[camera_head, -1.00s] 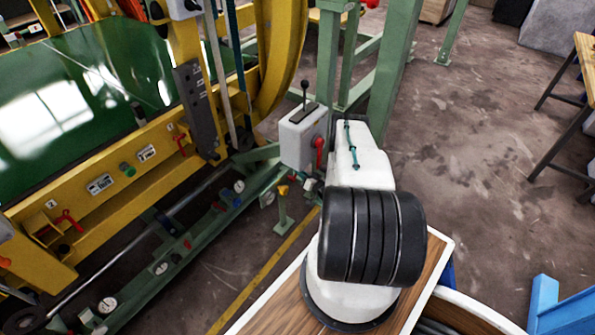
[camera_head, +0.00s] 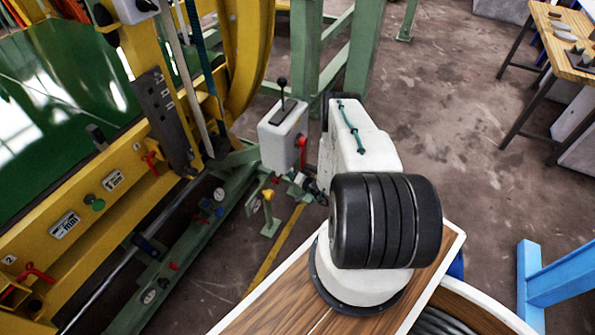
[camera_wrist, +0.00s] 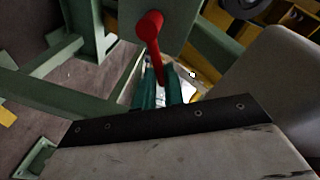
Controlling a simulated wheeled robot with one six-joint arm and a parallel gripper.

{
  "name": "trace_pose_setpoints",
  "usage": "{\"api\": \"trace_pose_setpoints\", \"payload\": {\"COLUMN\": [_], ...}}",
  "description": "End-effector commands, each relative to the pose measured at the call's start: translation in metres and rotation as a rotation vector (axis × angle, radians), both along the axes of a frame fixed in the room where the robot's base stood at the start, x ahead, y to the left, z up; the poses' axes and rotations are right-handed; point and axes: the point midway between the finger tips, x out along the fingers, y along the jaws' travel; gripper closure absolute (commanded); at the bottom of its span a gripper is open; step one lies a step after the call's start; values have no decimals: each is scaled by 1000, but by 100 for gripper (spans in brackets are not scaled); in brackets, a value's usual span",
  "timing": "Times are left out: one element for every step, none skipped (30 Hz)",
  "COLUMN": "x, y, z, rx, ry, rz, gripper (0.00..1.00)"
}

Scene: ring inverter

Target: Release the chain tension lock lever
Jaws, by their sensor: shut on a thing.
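A red lever (camera_head: 302,150) hangs on the right side of a grey control box (camera_head: 283,135). In the wrist view the red lever (camera_wrist: 150,28) has a round knob-like upper end and a thin shaft running down. My gripper (camera_wrist: 161,90) has teal fingers on either side of the lower shaft and is shut on it. The exact contact is partly hidden by the dark wrist edge.
The yellow frame with its green panel (camera_head: 40,110) stands left of the box. A green post (camera_head: 355,60) rises behind it. A wooden workbench (camera_head: 565,40) is at the upper right. A blue frame (camera_head: 530,275) is at the lower right. Floor (camera_head: 450,130) between is clear.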

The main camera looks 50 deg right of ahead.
Motion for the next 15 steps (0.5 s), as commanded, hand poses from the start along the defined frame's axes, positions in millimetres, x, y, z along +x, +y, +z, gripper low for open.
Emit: {"api": "trace_pose_setpoints", "payload": {"x": [2,2,3,3,3,3,3,3,3,3,3,3,3,3,3], "y": [1,2,3,3,4,4,4,4,4,4,4,4,4,4,4], "z": [0,0,0,0,0,0,0,0,0,0,0,0,0,0,0], "rx": [4,6,8,8,8,8,8,8,8,8,8,7,7,7,7], "ry": [1,2,2,3,3,3,3,3,3,3,4,3,3,3,3], "rz": [-1,1,2,3,3,3,3,3,3,3,3,3,3,4,4], "gripper": [100,100,100,100,100,100,100,100,100,100,100,100,84,76,67]}}
